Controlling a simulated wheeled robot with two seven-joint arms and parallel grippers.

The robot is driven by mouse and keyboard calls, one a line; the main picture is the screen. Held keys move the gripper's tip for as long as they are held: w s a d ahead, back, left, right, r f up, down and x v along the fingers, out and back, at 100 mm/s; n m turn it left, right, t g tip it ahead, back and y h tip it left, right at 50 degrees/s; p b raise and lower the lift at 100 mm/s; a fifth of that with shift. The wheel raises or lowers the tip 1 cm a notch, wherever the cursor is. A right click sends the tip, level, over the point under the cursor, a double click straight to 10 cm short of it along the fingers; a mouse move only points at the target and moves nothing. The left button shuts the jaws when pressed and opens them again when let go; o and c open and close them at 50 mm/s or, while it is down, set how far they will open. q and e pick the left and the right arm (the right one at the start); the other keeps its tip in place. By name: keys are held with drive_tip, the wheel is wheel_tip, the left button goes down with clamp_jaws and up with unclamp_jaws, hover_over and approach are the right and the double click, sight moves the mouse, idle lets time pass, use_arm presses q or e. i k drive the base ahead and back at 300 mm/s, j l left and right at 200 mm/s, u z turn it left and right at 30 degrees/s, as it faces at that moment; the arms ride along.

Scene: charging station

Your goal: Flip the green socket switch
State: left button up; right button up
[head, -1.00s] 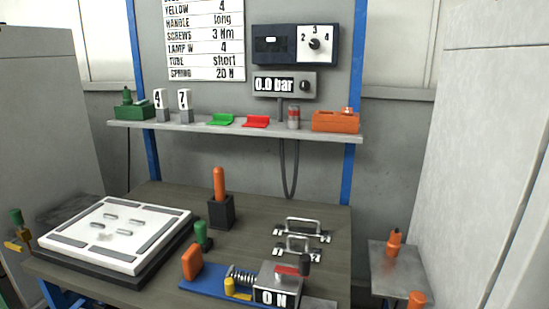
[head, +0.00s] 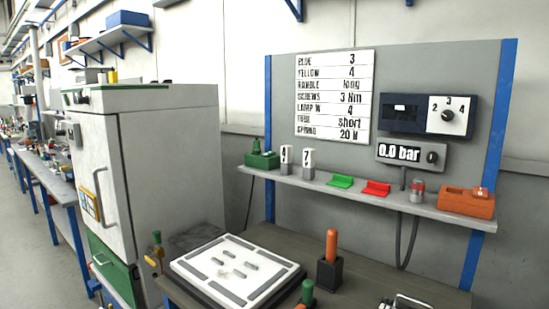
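A green box-like socket (head: 263,161) sits at the left end of the grey wall shelf (head: 330,187). A small green upright piece stands on its top, towards the left; it is too small to tell which way any switch is set. An orange block of similar form (head: 467,204) sits at the right end of the same shelf. Neither of my grippers shows in the head view.
White tags, a green tray (head: 340,181) and a red tray (head: 376,188) stand between them. The workbench below holds a white panel (head: 232,266) and an orange-handled tool (head: 331,244). A tall grey cabinet (head: 175,170) stands left; floor is free at far left.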

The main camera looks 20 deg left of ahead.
sight(268, 153)
drive_tip(key=j+z, duration=0.1)
drive_tip(key=z, duration=0.25)
drive_tip(key=j+z, duration=0.1)
drive_tip(key=z, duration=0.2)
drive_tip(key=j+z, duration=0.2)
drive_tip(key=j, duration=0.3)
drive_tip(key=k+j+z, duration=0.2)
drive_tip(key=j, duration=0.25)
drive_tip(key=j+z, duration=0.2)
drive_tip(key=j, duration=0.25)
drive_tip(key=k+j+z, duration=0.2)
drive_tip(key=j, duration=0.25)
drive_tip(key=k+j, duration=0.1)
drive_tip(key=j, duration=0.25)
drive_tip(key=k+j, duration=0.15)
drive_tip(key=j, duration=0.15)
drive_tip(key=k+j, duration=0.1)
drive_tip(key=j, duration=0.25)
